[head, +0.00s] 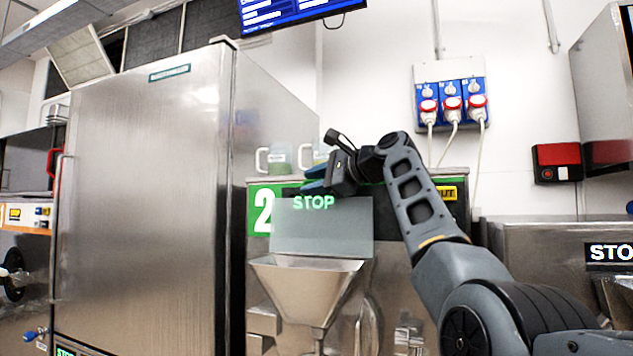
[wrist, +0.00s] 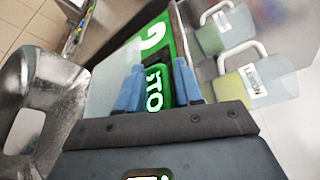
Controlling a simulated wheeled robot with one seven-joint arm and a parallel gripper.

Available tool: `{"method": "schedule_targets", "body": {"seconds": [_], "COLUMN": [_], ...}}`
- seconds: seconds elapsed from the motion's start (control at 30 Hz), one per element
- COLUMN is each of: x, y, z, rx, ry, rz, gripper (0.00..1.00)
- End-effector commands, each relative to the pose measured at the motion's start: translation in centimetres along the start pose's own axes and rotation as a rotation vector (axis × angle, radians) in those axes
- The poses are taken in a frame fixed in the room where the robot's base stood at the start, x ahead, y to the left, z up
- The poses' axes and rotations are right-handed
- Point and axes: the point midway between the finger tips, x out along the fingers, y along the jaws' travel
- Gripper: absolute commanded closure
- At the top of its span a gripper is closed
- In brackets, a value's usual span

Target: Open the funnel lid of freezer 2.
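Freezer 2 shows its green number panel (head: 262,208) in the head view, and the panel also shows in the wrist view (wrist: 153,38). Its metal funnel (head: 305,290) sticks out at the front; the wrist view shows the funnel (wrist: 28,105) at the left. The translucent grey funnel lid (head: 320,230) stands upright at the funnel's back edge, against the front panel, and the funnel mouth looks uncovered. My gripper (head: 318,182) is at the lid's top edge. In the wrist view its blue fingers (wrist: 158,88) are apart with nothing held between them; the lid (wrist: 112,70) is beside the left finger.
Jugs stand on top of the freezer, one labelled lemon (wrist: 255,82). A tall steel cabinet (head: 140,190) stands close on the left. Blue sockets with red plugs (head: 452,100) are on the back wall. Another steel machine (head: 545,235) stands at the right.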

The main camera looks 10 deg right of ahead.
Motion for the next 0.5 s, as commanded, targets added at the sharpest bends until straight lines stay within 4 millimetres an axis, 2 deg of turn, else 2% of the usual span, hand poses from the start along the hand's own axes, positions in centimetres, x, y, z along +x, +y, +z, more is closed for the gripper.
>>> {"method": "schedule_targets", "body": {"seconds": [0.3, 0.5], "x": [-0.3, -2.5], "y": [0.0, 0.1], "z": [-0.2, -0.4], "rx": [0.0, -0.001], "ry": [0.003, 0.003], "rz": [-0.003, -0.005], "gripper": [0.64, 0.64]}}
